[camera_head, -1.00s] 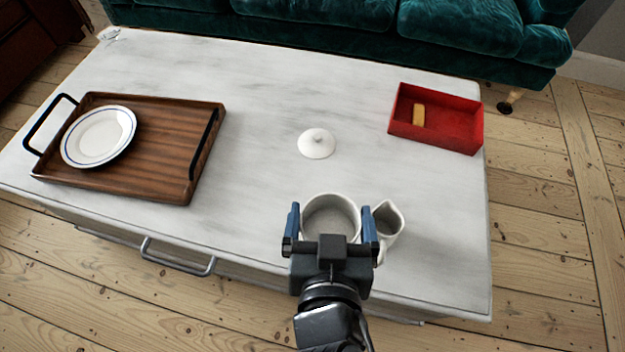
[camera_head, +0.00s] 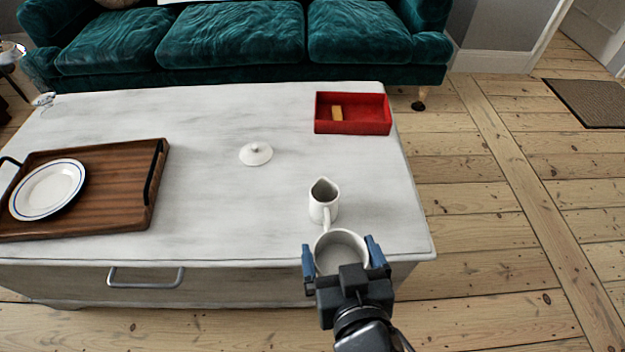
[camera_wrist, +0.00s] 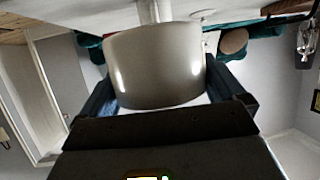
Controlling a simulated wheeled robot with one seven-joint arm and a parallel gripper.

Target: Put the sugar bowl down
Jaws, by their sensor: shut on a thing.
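The sugar bowl (camera_head: 341,251) is a white, round, open bowl without its lid. My gripper (camera_head: 345,256) is shut on it, with one blue finger on each side. It shows at the table's front edge in the head view; its height above the tabletop is hard to tell. In the wrist view the bowl (camera_wrist: 156,65) fills the space between the fingers (camera_wrist: 160,95). A white lid (camera_head: 256,153) with a knob lies on the table, behind and left of the bowl. A white creamer jug (camera_head: 323,203) stands just behind the bowl.
The white coffee table (camera_head: 215,215) has free room in its middle. A brown wooden tray (camera_head: 110,190) with a blue-rimmed plate (camera_head: 48,189) is at left. A red box (camera_head: 362,127) holding a yellow block (camera_head: 337,113) is at back right. A green sofa (camera_head: 235,40) stands behind.

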